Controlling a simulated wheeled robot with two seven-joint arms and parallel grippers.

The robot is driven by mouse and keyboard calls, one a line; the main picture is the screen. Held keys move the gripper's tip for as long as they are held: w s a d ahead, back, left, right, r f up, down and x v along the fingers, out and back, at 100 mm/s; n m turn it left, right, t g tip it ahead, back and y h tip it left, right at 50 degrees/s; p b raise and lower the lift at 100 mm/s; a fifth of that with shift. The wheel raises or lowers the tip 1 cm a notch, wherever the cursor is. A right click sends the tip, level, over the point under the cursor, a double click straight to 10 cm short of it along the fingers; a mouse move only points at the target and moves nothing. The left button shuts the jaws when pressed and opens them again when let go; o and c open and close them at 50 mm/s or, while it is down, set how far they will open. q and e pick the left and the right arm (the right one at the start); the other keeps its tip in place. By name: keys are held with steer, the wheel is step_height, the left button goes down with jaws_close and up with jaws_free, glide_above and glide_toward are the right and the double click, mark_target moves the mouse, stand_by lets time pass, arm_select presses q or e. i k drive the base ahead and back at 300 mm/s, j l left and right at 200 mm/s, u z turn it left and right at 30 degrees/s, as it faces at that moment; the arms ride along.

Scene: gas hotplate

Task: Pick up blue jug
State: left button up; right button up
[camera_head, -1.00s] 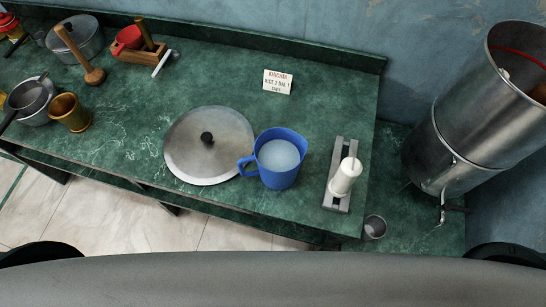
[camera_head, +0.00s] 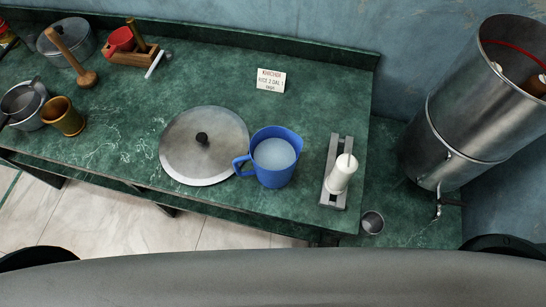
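The blue jug (camera_head: 283,177) stands upright on the green marbled counter (camera_head: 225,75), close to its front edge. It holds a pale, whitish liquid, and its handle (camera_head: 240,168) points left. The handle is beside or over the rim of a round metal lid; I cannot tell whether they touch. Neither of my grippers shows in the head view. Only dark rounded parts of my body are at the lower left and right corners, with a grey part along the bottom.
A metal lid (camera_head: 190,165) with a black knob lies left of the jug. A grey holder (camera_head: 328,195) with a white cylinder (camera_head: 341,173) is on its right. A small metal cup (camera_head: 372,222) and large steel container (camera_head: 465,110) are further right. A sign (camera_head: 271,80) stands behind.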

mark_target(275, 151)
steer(key=k+j, duration=0.6)
steer(key=j, duration=0.25)
steer(key=k+j, duration=0.25)
steer(key=j, duration=0.15)
